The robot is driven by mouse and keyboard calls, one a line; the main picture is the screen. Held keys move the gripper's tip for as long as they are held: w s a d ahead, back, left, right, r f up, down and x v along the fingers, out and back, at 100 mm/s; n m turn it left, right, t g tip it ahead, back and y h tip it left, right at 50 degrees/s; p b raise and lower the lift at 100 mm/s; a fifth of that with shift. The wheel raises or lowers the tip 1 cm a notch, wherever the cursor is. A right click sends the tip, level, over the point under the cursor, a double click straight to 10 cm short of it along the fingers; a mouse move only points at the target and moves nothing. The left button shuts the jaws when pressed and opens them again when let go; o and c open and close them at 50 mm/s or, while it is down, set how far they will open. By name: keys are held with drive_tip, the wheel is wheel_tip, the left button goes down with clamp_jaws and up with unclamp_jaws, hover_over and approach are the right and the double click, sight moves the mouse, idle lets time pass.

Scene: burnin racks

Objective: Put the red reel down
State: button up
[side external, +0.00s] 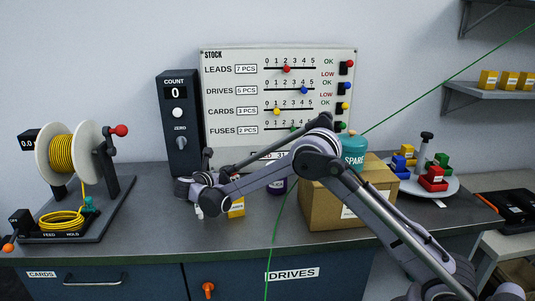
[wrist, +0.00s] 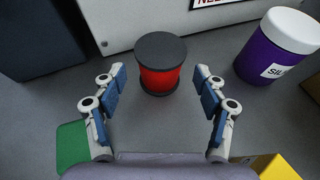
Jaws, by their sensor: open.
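The red reel (wrist: 160,80), a red spool with dark end discs, stands upright on the grey bench top in the wrist view. My gripper (wrist: 160,95) is open, with its two blue-padded fingers apart, one on each side in front of the reel. No finger touches the reel in this view. In the side external view my gripper (side external: 198,205) is low over the bench in front of the stock board, and the reel is mostly hidden there behind my arm.
A purple jar with a white lid (wrist: 280,45) stands right of the reel. A yellow box (wrist: 275,167) and a green item (wrist: 73,147) lie nearer. A cardboard box (side external: 335,205), a count box (side external: 178,120) and a yellow cable spool (side external: 62,152) stand on the bench. A green line crosses the side view.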

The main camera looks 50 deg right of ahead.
drive_tip(key=v, duration=0.6)
drive_tip(key=shift+s+a+r, duration=0.1)
drive_tip(key=shift+s+a, duration=0.1)
drive_tip(key=shift+a, duration=0.05)
drive_tip(key=shift+s+a+r, duration=0.1)
drive_tip(key=shift+a+r, duration=0.05)
drive_tip(key=shift+s+r, duration=0.2)
drive_tip(key=s+r+m+y, duration=0.1)
drive_tip(key=s, duration=0.1)
drive_tip(key=s+d+r+m+y, duration=0.1)
drive_tip(key=s+r+m, duration=0.1)
drive_tip(key=s+d+r+m+y, duration=0.1)
drive_tip(key=s+m+y, duration=0.1)
drive_tip(key=s, duration=0.1)
drive_tip(key=shift+s+r, duration=0.1)
drive_tip(key=shift+r, duration=0.1)
drive_tip(key=s+a+f+m+t+y, duration=0.1)
drive_tip(key=s+a+m+y, duration=0.2)
drive_tip(key=s+m, duration=0.5)
drive_tip(key=s+a+f+m+t+y, duration=0.1)
drive_tip(key=s+a+m+y, duration=0.2)
drive_tip(key=s+m, duration=0.6)
drive_tip(key=s+y, duration=0.2)
drive_tip(key=s, duration=0.6)
drive_tip(key=shift+f+y, duration=0.25)
drive_tip(key=shift+y, duration=0.05)
